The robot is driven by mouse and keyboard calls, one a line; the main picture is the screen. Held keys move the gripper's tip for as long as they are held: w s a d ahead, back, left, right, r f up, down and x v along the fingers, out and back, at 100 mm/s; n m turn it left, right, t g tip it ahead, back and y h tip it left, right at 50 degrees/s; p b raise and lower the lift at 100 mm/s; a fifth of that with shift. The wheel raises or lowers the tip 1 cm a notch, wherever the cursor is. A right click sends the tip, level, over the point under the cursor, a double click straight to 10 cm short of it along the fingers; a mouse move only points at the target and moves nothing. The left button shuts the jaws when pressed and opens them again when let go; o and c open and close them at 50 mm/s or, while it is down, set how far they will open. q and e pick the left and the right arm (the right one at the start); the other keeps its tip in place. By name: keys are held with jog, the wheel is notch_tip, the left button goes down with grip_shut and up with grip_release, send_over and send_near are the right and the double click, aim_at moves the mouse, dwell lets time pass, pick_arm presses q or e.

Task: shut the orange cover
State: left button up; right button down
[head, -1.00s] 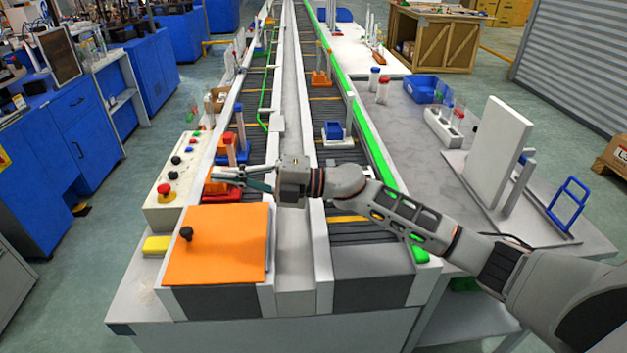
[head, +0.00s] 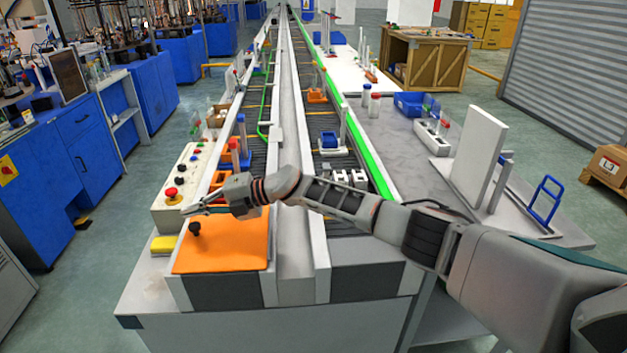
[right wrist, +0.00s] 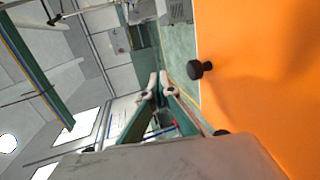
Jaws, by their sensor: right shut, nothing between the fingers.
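The orange cover (head: 235,252) lies over the near left end of the conveyor line and looks flat from here. Its black knob (head: 195,229) stands up near the left edge. My right gripper (head: 188,211) is shut and empty, by the cover's far left part, just beyond the knob in the picture. In the right wrist view the shut fingertips (right wrist: 158,85) are left of the black knob (right wrist: 199,69), and the orange cover (right wrist: 265,70) fills the right side. The fingers appear apart from the knob. My left gripper is not in view.
A control box with a red button (head: 172,195) stands left of the conveyor. A yellow block (head: 164,244) lies beside the cover. Orange and blue carriers stand on the left track beyond my gripper. A white upright panel (head: 478,155) stands on the right table.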

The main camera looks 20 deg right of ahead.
jog(key=shift+w+a+f+h, duration=0.1)
jog(key=shift+a+f+h, duration=0.15)
jog(key=shift+f, duration=0.25)
jog(key=shift+w+a+f+h, duration=0.15)
jog(key=shift+f+h, duration=0.1)
jog(key=shift+f, duration=0.2)
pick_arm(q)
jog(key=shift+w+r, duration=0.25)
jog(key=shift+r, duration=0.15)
pick_arm(e)
jog(key=shift+a+f, duration=0.1)
jog(key=shift+f, duration=0.25)
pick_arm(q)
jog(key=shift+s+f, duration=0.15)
pick_arm(e)
jog(key=shift+s, duration=0.1)
